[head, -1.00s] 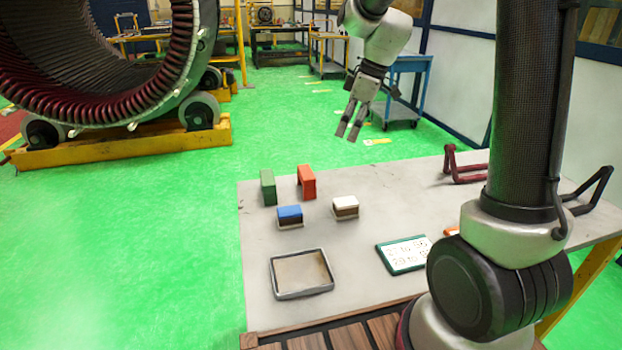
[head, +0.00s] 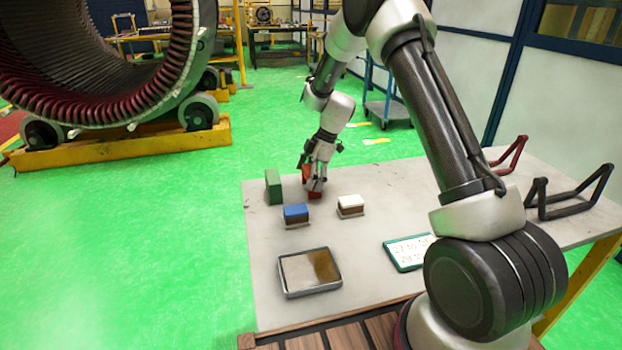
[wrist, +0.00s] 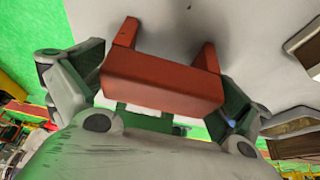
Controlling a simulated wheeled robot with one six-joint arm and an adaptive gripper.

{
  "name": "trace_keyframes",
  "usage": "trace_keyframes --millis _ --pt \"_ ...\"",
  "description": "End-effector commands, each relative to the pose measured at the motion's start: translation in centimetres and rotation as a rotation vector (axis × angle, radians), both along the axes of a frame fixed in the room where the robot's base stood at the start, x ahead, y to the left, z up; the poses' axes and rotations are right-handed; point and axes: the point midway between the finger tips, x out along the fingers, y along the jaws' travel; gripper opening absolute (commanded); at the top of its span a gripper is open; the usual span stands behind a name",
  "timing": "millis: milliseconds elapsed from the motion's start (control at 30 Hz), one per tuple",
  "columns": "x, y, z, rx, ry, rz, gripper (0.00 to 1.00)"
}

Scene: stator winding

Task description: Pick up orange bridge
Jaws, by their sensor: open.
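The orange bridge (head: 313,192) stands on the far left part of the table, partly hidden behind my gripper (head: 313,181) in the head view. In the wrist view the orange-red bridge (wrist: 163,82) shows its flat top bar and two legs. My gripper (wrist: 163,88) is open there, with one finger at each end of the bridge's bar. The fingers are close to the ends; I cannot tell whether they touch.
A green block (head: 273,187) stands just left of the bridge. A blue-topped block (head: 296,213) and a white-topped block (head: 350,205) sit nearer. A grey-rimmed tray (head: 284,287), a green-framed board (head: 397,266) and dark red (head: 511,156) and black (head: 570,213) handle-like frames share the table (head: 262,310).

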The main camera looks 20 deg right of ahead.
Motion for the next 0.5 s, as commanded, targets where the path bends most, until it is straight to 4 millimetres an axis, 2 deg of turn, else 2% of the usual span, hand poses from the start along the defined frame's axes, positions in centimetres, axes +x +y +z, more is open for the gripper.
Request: trace_keyframes --millis 100,300,500 --pt "-0.04 0.52 -1.18 -0.001 0.001 0.002 1.00" --pt "-0.02 0.53 -1.21 -0.001 0.000 0.001 0.98" --pt "-0.04 0.52 -1.21 0.000 0.000 0.000 0.62"
